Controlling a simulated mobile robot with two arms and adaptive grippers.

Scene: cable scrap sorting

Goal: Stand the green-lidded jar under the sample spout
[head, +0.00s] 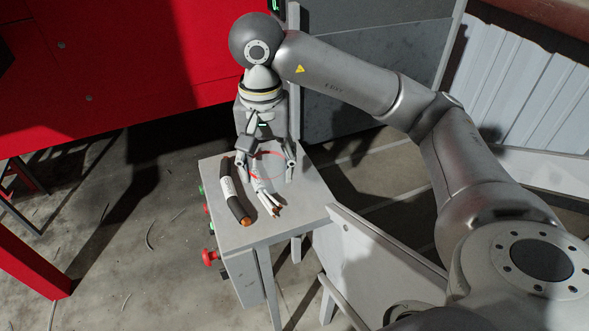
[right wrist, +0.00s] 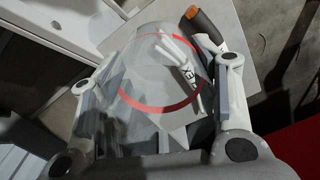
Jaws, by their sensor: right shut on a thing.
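My right gripper (head: 267,170) is shut on a clear, see-through vessel with a red ring (head: 267,154), above or on the small grey table. In the right wrist view this clear vessel (right wrist: 150,78) sits between the two fingers of the gripper (right wrist: 157,88). No green lid shows on it, and its base is hard to make out. I cannot tell whether it touches the tabletop. No green-lidded jar and no sample spout can be made out clearly. My left gripper is not in view.
A black cable piece with a white label (head: 232,192) lies on the grey table (head: 300,208), left of the gripper. Thin white strips (head: 268,202) lie in front. A red knob (head: 209,257) juts from the table's side. A red machine (head: 110,75) stands behind left.

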